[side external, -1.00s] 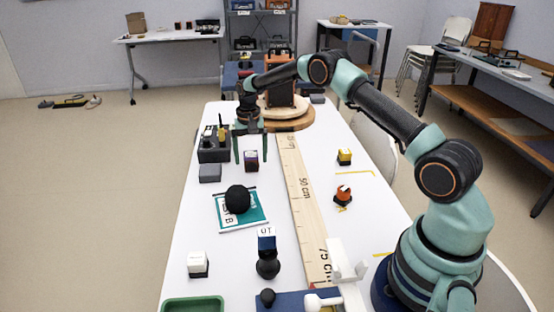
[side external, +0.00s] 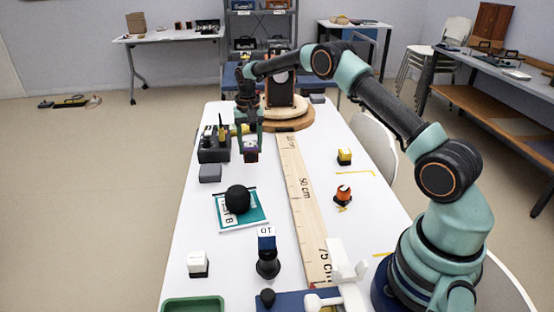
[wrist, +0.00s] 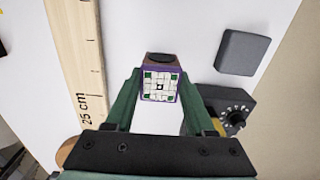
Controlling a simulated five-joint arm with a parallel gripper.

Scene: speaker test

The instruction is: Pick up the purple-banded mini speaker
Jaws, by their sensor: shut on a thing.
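The purple-banded mini speaker (side external: 250,152) is a small dark block with a purple band. In the wrist view the speaker (wrist: 160,84) shows a purple-edged face with a white and green patterned label. My gripper (side external: 250,145) is shut on it, one green finger on each side. The wrist view also shows my gripper (wrist: 160,90) with its fingers against the speaker's sides. The speaker seems to be held above the white table (side external: 225,178), left of the wooden ruler.
The wooden ruler (side external: 305,200) runs along the table. A black ball (side external: 238,199) lies on a teal booklet (side external: 256,214). Yellow-topped (side external: 344,157) and orange (side external: 343,194) items stand right.

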